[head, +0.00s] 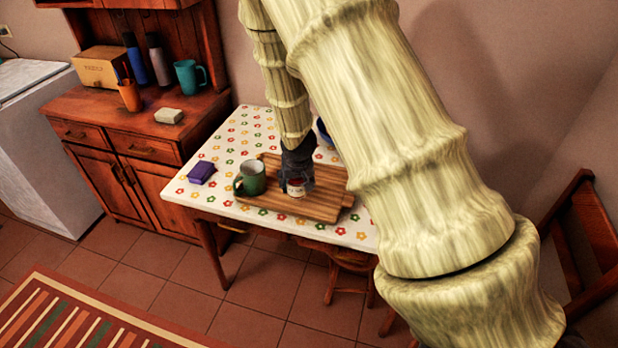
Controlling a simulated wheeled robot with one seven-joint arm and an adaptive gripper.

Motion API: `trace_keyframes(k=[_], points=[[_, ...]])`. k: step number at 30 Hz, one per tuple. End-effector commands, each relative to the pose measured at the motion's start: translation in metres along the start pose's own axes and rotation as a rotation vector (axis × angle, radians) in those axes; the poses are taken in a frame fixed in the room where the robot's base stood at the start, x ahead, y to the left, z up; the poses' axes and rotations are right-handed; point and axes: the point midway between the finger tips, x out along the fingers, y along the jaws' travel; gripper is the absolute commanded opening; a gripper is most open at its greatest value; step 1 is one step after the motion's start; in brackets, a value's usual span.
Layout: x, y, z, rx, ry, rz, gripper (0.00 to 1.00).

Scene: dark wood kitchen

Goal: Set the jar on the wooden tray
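The jar (296,188) is small, with a pale label and some red, and shows just below my gripper (297,178). It is at or just above the wooden tray (319,207); whether it touches the tray is not clear. My dark gripper points down around the top of the jar, with fingers that look closed in on its sides. The jar's upper part is hidden by the gripper.
A green mug (250,178) stands at the tray's left edge, close to the jar. A purple box (201,172) lies farther left on the cloth. A blue item (324,132) is partly hidden behind my arm. A wooden chair (590,245) stands at the right.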

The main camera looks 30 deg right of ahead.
Motion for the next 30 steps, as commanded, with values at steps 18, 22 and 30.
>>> trace_keyframes(k=[18,22,30], points=[[0.021,0.050,-0.038,-0.002,0.001,-0.002,0.20],[0.030,0.052,-0.036,-0.008,-0.001,0.000,0.20],[0.049,0.052,-0.028,-0.006,-0.001,0.000,0.20]])
